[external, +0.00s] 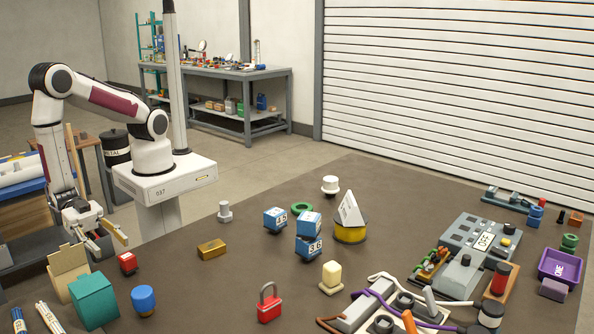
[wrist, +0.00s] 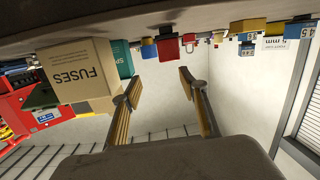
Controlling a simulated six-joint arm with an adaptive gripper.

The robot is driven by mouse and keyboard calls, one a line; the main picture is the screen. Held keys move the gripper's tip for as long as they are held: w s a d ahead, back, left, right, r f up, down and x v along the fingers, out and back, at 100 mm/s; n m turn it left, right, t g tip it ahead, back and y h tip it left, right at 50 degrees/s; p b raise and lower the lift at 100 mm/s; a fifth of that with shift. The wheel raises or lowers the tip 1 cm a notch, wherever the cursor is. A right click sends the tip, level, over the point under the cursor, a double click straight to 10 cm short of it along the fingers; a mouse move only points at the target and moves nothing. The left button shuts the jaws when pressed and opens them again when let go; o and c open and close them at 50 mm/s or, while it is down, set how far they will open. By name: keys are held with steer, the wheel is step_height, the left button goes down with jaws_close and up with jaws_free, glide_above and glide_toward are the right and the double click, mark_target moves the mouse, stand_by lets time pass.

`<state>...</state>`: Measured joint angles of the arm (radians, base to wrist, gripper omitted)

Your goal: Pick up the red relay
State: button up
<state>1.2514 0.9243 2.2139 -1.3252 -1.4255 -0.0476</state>
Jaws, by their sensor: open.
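The red relay (external: 128,262) is a small red block with a dark part, standing on the brown table near its left edge. In the wrist view, which is upside down, a red block that looks like the relay (wrist: 168,48) shows just beyond the fingertips. My gripper (external: 110,241) is open and empty, beside the relay on its left in the external view and apart from it. In the wrist view my gripper (wrist: 160,83) has its two fingers spread, with nothing between them.
An open cardboard FUSES box (wrist: 82,75) and a teal box (external: 93,301) stand close to my gripper. A blue knob (external: 143,299), a gold block (external: 212,249) and a red padlock (external: 269,308) stand around the relay. Bare table lies between them.

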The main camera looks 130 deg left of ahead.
mark_target(127, 256)
steer(key=shift+s+a+f+t, duration=0.35)
steer(key=shift+s+a+f, duration=0.05)
steer(key=shift+s+f, duration=0.25)
steer(key=shift+s+a+f+t, duration=0.35)
steer(key=shift+s+a+f, duration=0.05)
steer(key=shift+s+f, duration=0.2)
steer(key=shift+s+a+f, duration=0.15)
steer(key=shift+a+f, duration=0.2)
steer(key=shift+f, duration=0.05)
steer(key=shift+w+a, duration=0.1)
steer(key=shift+w, duration=1.2)
steer(key=shift+w, duration=0.15)
steer(key=shift+w+f, duration=0.1)
steer(key=shift+w, duration=2.4)
steer(key=c, duration=1.2)
